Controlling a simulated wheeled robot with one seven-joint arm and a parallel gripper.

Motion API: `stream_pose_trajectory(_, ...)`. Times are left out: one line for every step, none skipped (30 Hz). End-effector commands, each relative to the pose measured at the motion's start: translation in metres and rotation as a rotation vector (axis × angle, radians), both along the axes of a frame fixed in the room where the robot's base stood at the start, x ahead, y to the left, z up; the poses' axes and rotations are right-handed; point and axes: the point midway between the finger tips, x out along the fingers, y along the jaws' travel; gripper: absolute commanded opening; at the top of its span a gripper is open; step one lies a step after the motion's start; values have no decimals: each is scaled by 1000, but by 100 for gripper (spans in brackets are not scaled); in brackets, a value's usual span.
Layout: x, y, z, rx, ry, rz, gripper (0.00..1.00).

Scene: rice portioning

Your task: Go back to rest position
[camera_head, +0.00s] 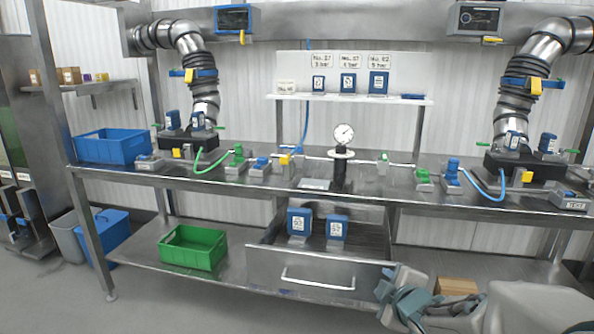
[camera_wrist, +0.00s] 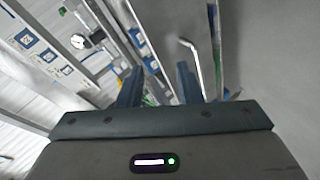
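My gripper (camera_head: 388,292) is at the lower right of the head view, near the right end of the open steel drawer (camera_head: 262,266). In the wrist view, the two fingers of my gripper (camera_wrist: 158,84) stand apart with nothing between them. The drawer's bar handle (camera_head: 318,283) is left of my gripper and clear of it. The handle also shows beyond the fingers in the wrist view (camera_wrist: 194,55). Two blue labelled canisters (camera_head: 299,222) (camera_head: 337,229) stand inside the drawer.
The steel workbench (camera_head: 300,196) carries valves, hoses and a pressure gauge (camera_head: 344,133). A green crate (camera_head: 193,248) sits on the lower shelf, a blue crate (camera_head: 111,147) on the bench's left end. A cardboard box (camera_head: 456,286) lies beside my arm. Floor at front left is clear.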

Motion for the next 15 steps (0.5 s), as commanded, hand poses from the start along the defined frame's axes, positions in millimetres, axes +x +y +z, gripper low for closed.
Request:
stream_pose_trajectory(-5,-4,27,35,38,-69,32)
stream_pose_trajectory(-9,-7,34,62,65,-115,32)
stream_pose_trajectory(-16,-10,42,98,102,-177,32)
stream_pose_trajectory(-21,-12,48,125,129,-224,32)
stream_pose_trajectory(-26,-13,54,156,157,-269,32)
stream_pose_trajectory(-34,-15,62,195,194,-330,32)
stream_pose_trajectory(-41,-16,69,227,222,-374,32)
stream_pose_trajectory(-48,-16,74,259,250,-418,32)
stream_pose_trajectory(-57,-15,82,303,289,-476,32)
stream_pose_trajectory(-65,-14,88,335,319,-518,32)
stream_pose_trajectory(-73,-12,94,369,350,-562,32)
stream_pose_trajectory(-84,-9,102,413,392,-615,32)
stream_pose_trajectory(-93,-6,108,448,425,-656,32)
stream_pose_trajectory(-102,-3,114,480,459,-695,32)
stream_pose_trajectory(-114,2,122,522,504,-743,32)
